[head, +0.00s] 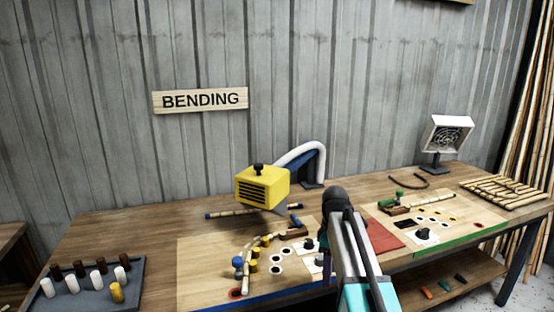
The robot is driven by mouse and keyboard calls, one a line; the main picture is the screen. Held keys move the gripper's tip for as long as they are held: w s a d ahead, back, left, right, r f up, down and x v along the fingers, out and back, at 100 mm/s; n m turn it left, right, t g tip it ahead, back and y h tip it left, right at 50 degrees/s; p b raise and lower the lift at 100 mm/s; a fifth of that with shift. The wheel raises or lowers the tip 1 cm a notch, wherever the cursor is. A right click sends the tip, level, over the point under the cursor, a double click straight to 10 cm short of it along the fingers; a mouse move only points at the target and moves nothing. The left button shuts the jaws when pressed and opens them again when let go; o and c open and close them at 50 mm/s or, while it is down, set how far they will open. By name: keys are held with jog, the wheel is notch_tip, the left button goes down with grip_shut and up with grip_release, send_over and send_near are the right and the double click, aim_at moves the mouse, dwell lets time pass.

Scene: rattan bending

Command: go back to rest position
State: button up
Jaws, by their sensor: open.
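My arm (358,265) rises from the bottom edge, right of centre, and ends in view at a dark rounded joint above the workbench (110,230). My gripper's fingers cannot be made out; they are hidden behind or below the arm. A wooden bending board (200,270) lies in front of the yellow box, with a curved, segmented rattan piece (250,262) set among blue and yellow pegs. A second board (455,232) with a green front edge lies to the right. It carries pegs, holes and a small green-topped tool (398,195).
A yellow vented box (262,188) with a white hose (300,150) stands mid-bench. A grey peg tray (75,300) is at the left. A fan-like unit (447,135) and a slatted rack (500,190) are at the right. The bench's back left is clear.

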jog(key=s+f+g, duration=0.1)
jog(key=s+f, duration=0.5)
jog(key=f, duration=0.3)
jog(key=s+f+m+g, duration=0.15)
jog(key=s+f, duration=0.35)
jog(key=f, duration=0.5)
jog(key=s+f+g, duration=0.2)
jog(key=s+f, duration=0.4)
jog(key=f, duration=0.3)
jog(key=s+f+m, duration=0.5)
jog(key=s+f, duration=0.4)
jog(key=s, duration=0.3)
jog(key=s+f+m, duration=0.6)
jog(key=s+f, duration=0.3)
jog(key=s, duration=0.3)
jog(key=shift+s+d+f, duration=0.15)
jog(key=shift+s+f, duration=0.05)
jog(key=shift+f, duration=0.15)
